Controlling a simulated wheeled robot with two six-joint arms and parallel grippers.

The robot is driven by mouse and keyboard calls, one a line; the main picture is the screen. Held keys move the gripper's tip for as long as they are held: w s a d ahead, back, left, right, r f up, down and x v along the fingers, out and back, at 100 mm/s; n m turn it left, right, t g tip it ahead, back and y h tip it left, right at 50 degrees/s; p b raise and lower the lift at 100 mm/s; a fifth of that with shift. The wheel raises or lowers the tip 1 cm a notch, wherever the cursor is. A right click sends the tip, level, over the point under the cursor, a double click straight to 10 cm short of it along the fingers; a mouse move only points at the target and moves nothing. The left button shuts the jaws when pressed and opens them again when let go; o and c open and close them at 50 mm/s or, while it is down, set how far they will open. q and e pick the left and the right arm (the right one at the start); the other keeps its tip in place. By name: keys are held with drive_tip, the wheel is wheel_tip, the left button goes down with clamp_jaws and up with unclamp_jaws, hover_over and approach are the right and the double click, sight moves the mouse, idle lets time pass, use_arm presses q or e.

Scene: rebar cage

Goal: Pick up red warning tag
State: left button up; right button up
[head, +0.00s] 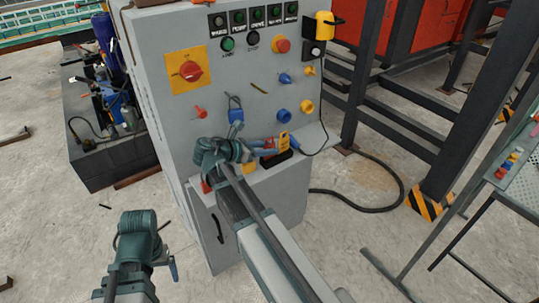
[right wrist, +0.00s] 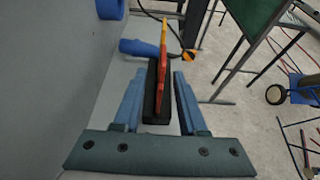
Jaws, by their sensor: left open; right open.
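The red warning tag (right wrist: 163,88) stands upright in a narrow black holder (right wrist: 151,100) in the right wrist view. It is seen nearly edge-on, red below and orange-yellow higher up. In the head view, the tag's yellow face (head: 284,141) shows above the cabinet's ledge, partly behind my right gripper (head: 264,147). In the right wrist view, my right gripper (right wrist: 160,76) is open, with one blue finger on each side of the tag and holder, apart from them. My left gripper (head: 172,268) is low at the left, away from the cabinet; its jaws are mostly hidden.
The grey control cabinet (head: 190,118) carries knobs, buttons and a blue padlock (head: 235,112) close above my right wrist. A blue part (right wrist: 138,48) lies beside the tag. A black cable (head: 375,205) loops on the floor. Dark steel frames (head: 400,140) stand at right.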

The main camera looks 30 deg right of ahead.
clamp_jaws()
drive_tip(key=shift+r, duration=0.15)
idle(0.4)
drive_tip(key=shift+r+p, duration=0.55)
drive_tip(key=shift+p, duration=0.15)
wheel_tip(320, 180, up, 3)
drive_tip(key=p, duration=0.3)
drive_tip(key=s+a, duration=0.9)
drive_tip(key=s, duration=0.4)
drive_tip(key=shift+a+r+p, duration=0.35)
